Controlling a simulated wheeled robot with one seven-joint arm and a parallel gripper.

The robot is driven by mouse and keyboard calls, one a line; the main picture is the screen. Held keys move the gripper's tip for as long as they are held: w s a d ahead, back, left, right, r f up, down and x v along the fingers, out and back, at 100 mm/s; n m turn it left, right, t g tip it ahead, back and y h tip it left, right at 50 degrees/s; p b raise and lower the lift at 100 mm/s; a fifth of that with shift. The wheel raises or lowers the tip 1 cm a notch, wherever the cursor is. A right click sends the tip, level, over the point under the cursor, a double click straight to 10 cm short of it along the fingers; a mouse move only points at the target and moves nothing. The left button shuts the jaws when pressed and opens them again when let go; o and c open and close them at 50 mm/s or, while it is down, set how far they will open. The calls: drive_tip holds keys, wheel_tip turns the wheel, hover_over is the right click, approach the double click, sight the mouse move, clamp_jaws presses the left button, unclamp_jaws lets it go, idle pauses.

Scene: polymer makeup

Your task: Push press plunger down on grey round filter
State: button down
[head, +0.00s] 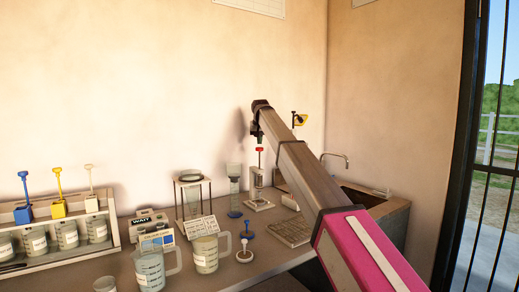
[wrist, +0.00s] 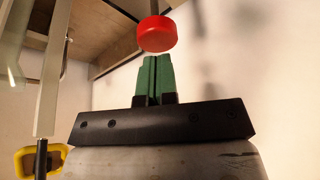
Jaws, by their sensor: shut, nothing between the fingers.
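The press plunger's red knob (head: 259,150) sits on top of a small press (head: 258,189) with a pale base on the counter. The knob shows large in the wrist view (wrist: 157,33), with its thin rod (wrist: 152,8) behind it. My gripper (head: 256,136) is just above the knob. Its green fingertips (wrist: 153,61) are shut together, empty, and point at the knob with a small apparent gap. I cannot make out the grey round filter.
A clear cylinder with a blue base (head: 235,190) stands left of the press. Jugs (head: 205,252) and a rack of beakers (head: 60,248) stand further left. A sink with a tap (head: 336,157) is to the right.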

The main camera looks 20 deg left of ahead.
drive_tip(key=shift+f, duration=0.1)
drive_tip(key=shift+f, duration=4.4)
drive_tip(key=shift+r, duration=4.45)
